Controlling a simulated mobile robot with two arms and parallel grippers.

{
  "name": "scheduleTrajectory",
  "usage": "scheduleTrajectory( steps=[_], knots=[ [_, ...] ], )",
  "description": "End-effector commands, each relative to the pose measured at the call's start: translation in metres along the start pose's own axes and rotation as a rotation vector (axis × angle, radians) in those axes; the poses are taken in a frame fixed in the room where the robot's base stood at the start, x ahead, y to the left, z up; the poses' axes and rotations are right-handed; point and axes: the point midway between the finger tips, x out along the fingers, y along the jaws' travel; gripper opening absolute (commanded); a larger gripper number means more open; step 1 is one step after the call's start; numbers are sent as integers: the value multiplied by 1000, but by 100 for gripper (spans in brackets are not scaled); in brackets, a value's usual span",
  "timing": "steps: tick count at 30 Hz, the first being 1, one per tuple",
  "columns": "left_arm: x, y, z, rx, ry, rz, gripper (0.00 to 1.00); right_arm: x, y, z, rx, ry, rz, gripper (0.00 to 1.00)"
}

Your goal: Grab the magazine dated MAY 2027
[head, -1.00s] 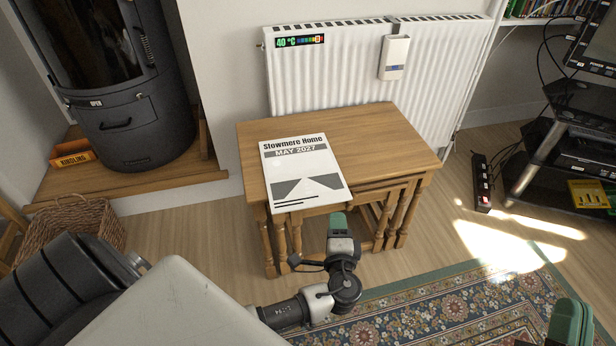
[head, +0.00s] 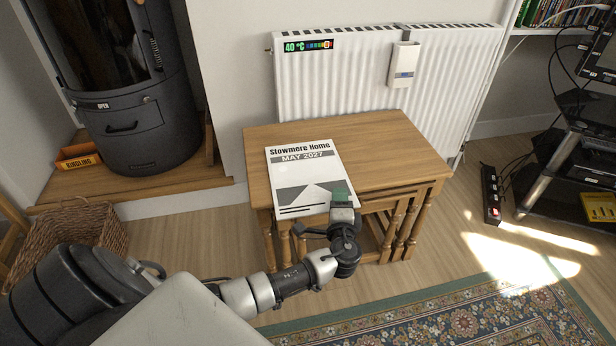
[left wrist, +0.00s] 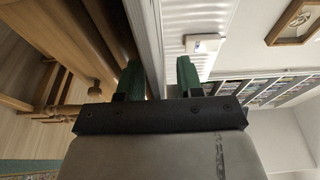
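The magazine (head: 300,172), with a white cover headed "Stowmere Home" and "MAY 2027", lies flat on the wooden table (head: 390,150), its lower edge at the table's front edge. My left gripper (head: 342,196) is at the magazine's lower right corner, its green fingertips overlapping that corner in the head view. In the left wrist view the two green fingers (left wrist: 160,80) are apart. A pale, thin edge, apparently the magazine (left wrist: 148,35), runs between them, close to the left finger and clear of the right one. My right gripper is not in view.
A white radiator (head: 335,85) stands behind the table. A black stove (head: 140,110) and a wicker basket (head: 75,235) are at the left. A power strip (head: 491,195) and a black stand (head: 555,150) are at the right. Floor and rug (head: 480,315) lie in front.

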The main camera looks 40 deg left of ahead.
Motion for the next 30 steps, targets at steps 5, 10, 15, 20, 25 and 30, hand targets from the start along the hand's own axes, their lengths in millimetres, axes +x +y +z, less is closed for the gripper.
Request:
scheduleTrajectory(
  steps=[5,10,15,20,25,30],
  knots=[
    [2,0,0,1,0,1,36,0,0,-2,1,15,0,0],
    [2,0,0,1,0,0,24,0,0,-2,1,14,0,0],
    [2,0,0,1,1,0,0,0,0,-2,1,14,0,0],
    [2,-1,0,1,1,-2,0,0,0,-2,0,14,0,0],
    [2,-1,0,1,1,-1,0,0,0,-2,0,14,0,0],
    [2,-3,0,1,1,-1,0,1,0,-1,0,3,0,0]
  ],
)
